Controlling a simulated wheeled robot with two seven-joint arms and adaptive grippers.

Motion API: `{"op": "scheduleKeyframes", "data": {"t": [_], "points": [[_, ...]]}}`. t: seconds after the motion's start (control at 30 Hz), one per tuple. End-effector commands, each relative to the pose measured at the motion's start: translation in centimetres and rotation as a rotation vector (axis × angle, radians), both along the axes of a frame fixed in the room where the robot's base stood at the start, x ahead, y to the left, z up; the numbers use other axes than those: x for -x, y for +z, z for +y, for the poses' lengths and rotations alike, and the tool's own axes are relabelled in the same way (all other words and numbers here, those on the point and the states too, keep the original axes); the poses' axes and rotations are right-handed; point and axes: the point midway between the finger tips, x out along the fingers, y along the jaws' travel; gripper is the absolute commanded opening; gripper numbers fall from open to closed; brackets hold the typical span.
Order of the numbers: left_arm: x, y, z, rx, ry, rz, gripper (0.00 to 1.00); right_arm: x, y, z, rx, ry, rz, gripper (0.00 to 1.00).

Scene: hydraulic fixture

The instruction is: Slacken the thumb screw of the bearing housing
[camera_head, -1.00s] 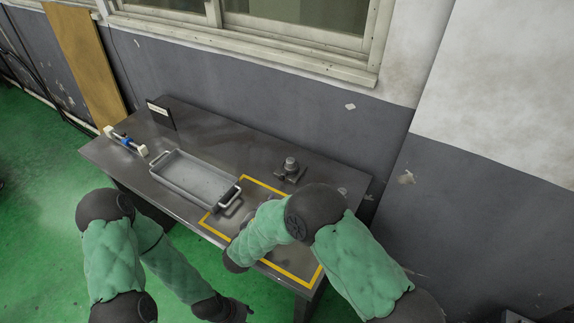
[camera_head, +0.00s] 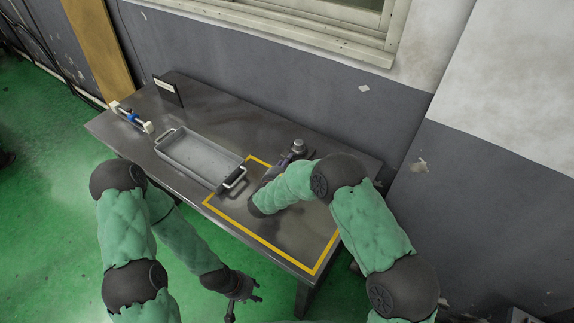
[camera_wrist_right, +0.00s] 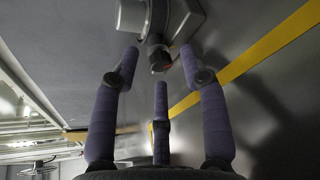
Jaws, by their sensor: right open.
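The bearing housing (camera_head: 298,146) is a grey metal part at the back right of the table, partly hidden by my right gripper. In the right wrist view the housing (camera_wrist_right: 131,14) is at the top, and a small dark knob, apparently the thumb screw (camera_wrist_right: 158,60), sticks out of it towards me. My right gripper (camera_head: 284,163) is close to the housing. In the wrist view its purple fingers (camera_wrist_right: 160,56) are open, with tips on either side of the knob; I cannot tell if they touch it. My left gripper (camera_head: 243,290) hangs low in front of the table, apparently empty, its fingers too small to judge.
A grey tray (camera_head: 170,160) with handles stands left of the yellow-outlined area (camera_head: 262,240) on the table. A blue and white fixture (camera_head: 130,116) and a dark upright plate with a label (camera_head: 168,90) are at the far left. The wall is close behind the table.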

Motion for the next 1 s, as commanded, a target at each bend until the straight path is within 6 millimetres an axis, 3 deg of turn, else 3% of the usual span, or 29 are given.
{"op": "scheduleKeyframes", "data": {"t": [0.37,0.53,1.0], "points": [[-0.01,-0.06,0.00,0.000,0.000,0.000,0.40,-0.52,-0.14,-0.21,0.000,0.000,0.000,0.44],[-0.01,-0.06,0.00,0.000,0.000,0.000,0.40,-0.51,-0.14,-0.22,0.000,-0.001,-0.001,0.00],[-0.01,-0.07,0.00,0.000,0.000,0.000,0.40,-0.55,-0.06,-0.24,0.055,-0.004,0.039,0.00]]}}
